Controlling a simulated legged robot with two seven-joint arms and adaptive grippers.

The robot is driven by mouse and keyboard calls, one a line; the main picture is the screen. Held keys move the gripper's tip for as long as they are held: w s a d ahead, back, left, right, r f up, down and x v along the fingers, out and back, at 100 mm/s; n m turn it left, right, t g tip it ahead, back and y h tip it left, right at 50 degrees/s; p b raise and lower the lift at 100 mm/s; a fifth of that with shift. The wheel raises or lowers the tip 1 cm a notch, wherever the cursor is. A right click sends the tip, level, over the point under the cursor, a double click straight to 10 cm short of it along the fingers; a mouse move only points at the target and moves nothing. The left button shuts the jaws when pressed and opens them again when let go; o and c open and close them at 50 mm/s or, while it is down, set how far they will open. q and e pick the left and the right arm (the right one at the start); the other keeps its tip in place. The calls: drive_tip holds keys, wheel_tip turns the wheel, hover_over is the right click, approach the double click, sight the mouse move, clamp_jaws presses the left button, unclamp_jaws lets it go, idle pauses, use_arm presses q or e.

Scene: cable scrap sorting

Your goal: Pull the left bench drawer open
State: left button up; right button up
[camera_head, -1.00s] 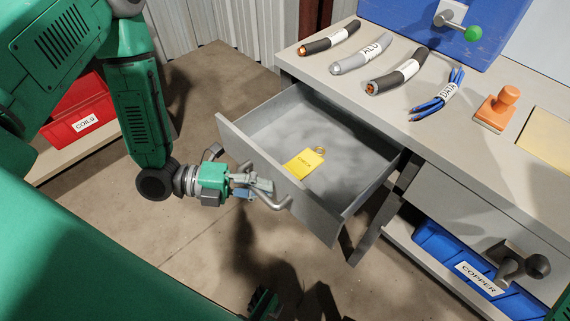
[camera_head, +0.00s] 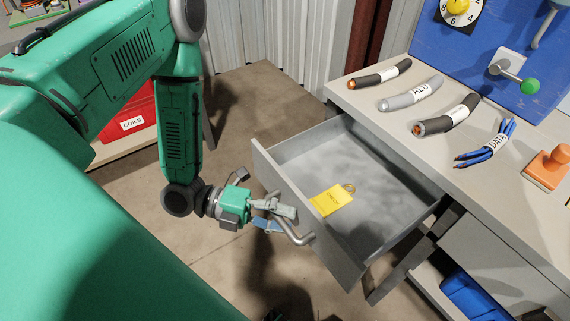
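The left bench drawer (camera_head: 352,237) is pulled well out from under the bench top, and its grey inside shows. A yellow tag (camera_head: 331,200) with a ring lies in it. The bent metal handle (camera_head: 297,236) stands out from the drawer front. My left gripper (camera_head: 270,216) is at this handle, with its fingers spread apart and a gap between them. The handle bar runs close by the fingertips; I cannot tell whether they touch it. My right gripper is not in view.
Cable pieces (camera_head: 417,95), a blue wire bundle (camera_head: 486,144) and an orange stamp (camera_head: 547,168) lie on the bench top. A blue bin (camera_head: 472,297) sits below at right. A red COILS bin (camera_head: 128,124) stands behind my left arm. Floor before the drawer is clear.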

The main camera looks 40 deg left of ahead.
use_arm(q)
drive_tip(key=shift+s+a, duration=0.15)
drive_tip(key=shift+a, duration=0.15)
drive_tip(key=v, duration=1.1)
drive_tip(key=shift+a, duration=0.25)
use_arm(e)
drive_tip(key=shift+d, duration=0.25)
use_arm(q)
drive_tip(key=shift+d+f, duration=0.1)
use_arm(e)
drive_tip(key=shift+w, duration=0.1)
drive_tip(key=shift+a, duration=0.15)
use_arm(q)
drive_tip(key=shift+a, duration=0.25)
